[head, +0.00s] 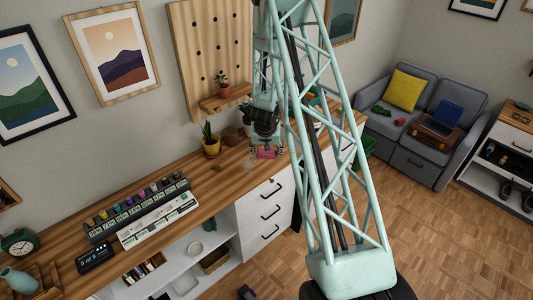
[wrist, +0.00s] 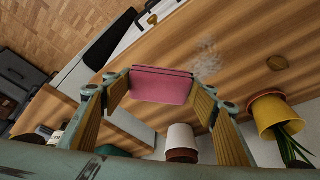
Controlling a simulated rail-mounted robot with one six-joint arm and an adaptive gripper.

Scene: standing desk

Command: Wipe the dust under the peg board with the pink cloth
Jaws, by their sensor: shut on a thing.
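The pink cloth (wrist: 160,86) is folded and held between the fingers of my gripper (wrist: 163,100) in the wrist view. In the head view the cloth (head: 266,154) shows as a small pink patch below my gripper (head: 267,146), over the wooden desk top (head: 222,172). A pale grey dust patch (wrist: 207,57) lies on the desk just beyond the cloth. It shows faintly left of the cloth in the head view (head: 250,163). The peg board (head: 207,45) is on the wall behind. I cannot tell whether the cloth touches the desk.
A yellow pot with a plant (wrist: 268,110) stands close to the right of my gripper in the wrist view, and a white pot (wrist: 182,138) stands below. A small round wooden thing (wrist: 277,62) lies near the dust.

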